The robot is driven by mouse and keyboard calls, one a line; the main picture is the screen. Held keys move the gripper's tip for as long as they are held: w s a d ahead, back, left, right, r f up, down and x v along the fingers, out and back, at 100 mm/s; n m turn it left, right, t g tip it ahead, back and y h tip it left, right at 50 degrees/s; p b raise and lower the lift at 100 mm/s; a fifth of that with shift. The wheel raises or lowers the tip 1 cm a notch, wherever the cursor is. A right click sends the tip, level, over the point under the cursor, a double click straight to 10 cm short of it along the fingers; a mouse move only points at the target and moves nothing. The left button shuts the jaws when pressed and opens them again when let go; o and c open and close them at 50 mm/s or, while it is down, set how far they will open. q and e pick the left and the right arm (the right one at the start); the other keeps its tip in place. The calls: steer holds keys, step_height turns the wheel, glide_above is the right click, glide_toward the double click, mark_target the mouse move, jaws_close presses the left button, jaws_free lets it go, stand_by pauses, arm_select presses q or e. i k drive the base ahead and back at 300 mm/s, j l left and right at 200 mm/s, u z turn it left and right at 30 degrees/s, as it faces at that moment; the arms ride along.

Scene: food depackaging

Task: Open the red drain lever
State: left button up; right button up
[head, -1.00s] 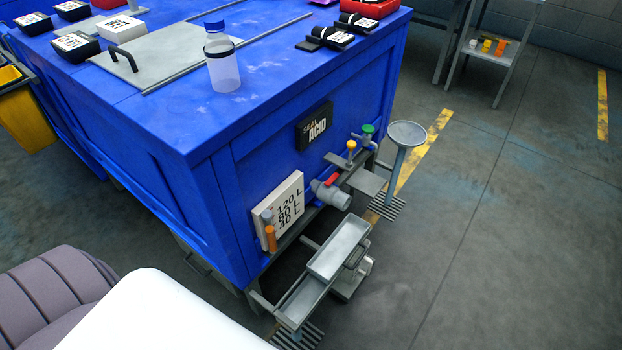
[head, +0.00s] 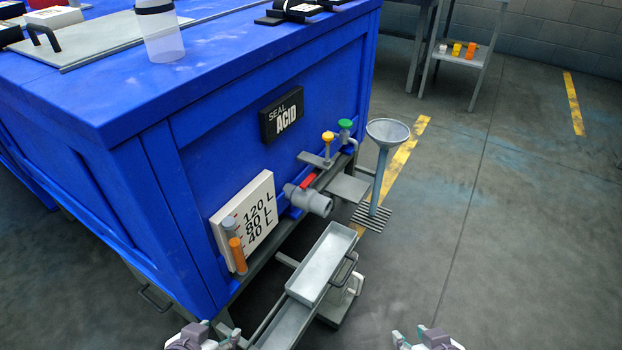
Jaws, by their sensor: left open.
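The red drain lever (head: 308,181) sits on top of the grey drain valve (head: 312,201), which sticks out from the front of the blue tank (head: 230,140). My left gripper (head: 218,331) is at the bottom edge of the head view, below and left of the lever, open and empty. My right gripper (head: 410,335) is at the bottom edge, below and right of the lever. Its tips look apart with nothing between them. Both grippers are well clear of the lever and mostly cut off by the frame.
A metal tray (head: 327,265) stands below the valve. A yellow-knobbed tap (head: 328,138), a green-knobbed tap (head: 345,125) and a funnel on a stand (head: 388,130) are right of the valve. A level gauge board (head: 245,210) is left. Open floor (head: 510,250) lies to the right.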

mark_target(316, 172)
steer(key=l+u, duration=0.1)
steer(key=u, duration=1.05)
steer(key=l+u, duration=0.35)
steer(key=k+l+u, duration=0.1)
steer(key=l+u, duration=0.3)
steer(key=k+l+u, duration=0.1)
steer(key=l+u, duration=0.25)
steer(key=l, duration=0.1)
